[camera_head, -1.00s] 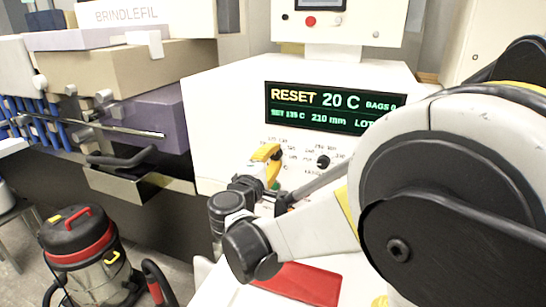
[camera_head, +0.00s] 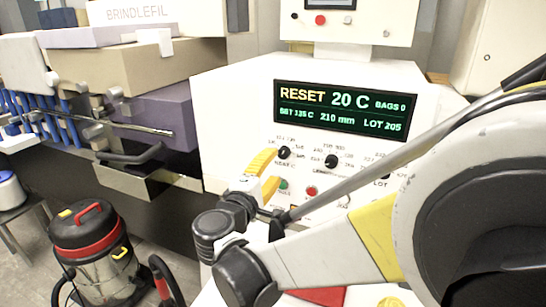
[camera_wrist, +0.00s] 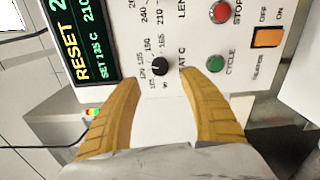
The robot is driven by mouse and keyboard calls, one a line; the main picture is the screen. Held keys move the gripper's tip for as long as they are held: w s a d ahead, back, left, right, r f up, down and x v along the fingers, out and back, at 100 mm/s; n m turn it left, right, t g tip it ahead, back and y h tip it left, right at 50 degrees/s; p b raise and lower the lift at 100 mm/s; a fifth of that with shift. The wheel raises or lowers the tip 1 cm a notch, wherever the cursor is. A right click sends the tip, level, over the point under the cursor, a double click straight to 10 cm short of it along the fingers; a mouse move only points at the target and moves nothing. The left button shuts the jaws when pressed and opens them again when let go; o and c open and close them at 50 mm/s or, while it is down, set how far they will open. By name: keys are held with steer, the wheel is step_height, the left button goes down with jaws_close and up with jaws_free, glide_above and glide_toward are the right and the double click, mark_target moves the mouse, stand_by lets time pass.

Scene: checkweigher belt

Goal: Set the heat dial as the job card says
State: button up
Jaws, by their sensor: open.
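The heat dial (camera_head: 284,152) is a small black knob on the white front panel, with numbers around it. In the wrist view the heat dial (camera_wrist: 160,67) lies ahead of and between my fingertips. Its pointer is too small to read surely. The green display (camera_head: 345,110) reads RESET, 20 C, SET 135 C, 210 mm, LOT 205 and BAGS 0. My gripper (camera_head: 269,174) is open and empty, its yellow fingers in front of the panel, lower left of the dial and apart from it. It also shows in the wrist view (camera_wrist: 161,78). No job card is readable.
A second black dial (camera_head: 331,161) sits right of the heat dial. Below are a red stop button (camera_head: 311,191) and a green cycle button (camera_head: 283,184). A vacuum cleaner (camera_head: 92,250) stands on the floor at left.

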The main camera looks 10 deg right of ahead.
steer(key=v, duration=0.5)
steer(key=s+d+f+m+g+y+b, duration=0.2)
steer(key=s+d+f+m+g+y, duration=0.3)
steer(key=s+d+f, duration=0.45)
steer(key=s+a+f+m+g+y+b, duration=0.1)
steer(key=s+f+m+y, duration=0.4)
steer(key=s, duration=0.5)
steer(key=shift+s+a+f+m+g+y+b, duration=0.25)
steer(key=shift+a+f+m+g+b, duration=0.2)
steer(key=shift+a+m+g, duration=0.4)
steer(key=shift+d, duration=0.2)
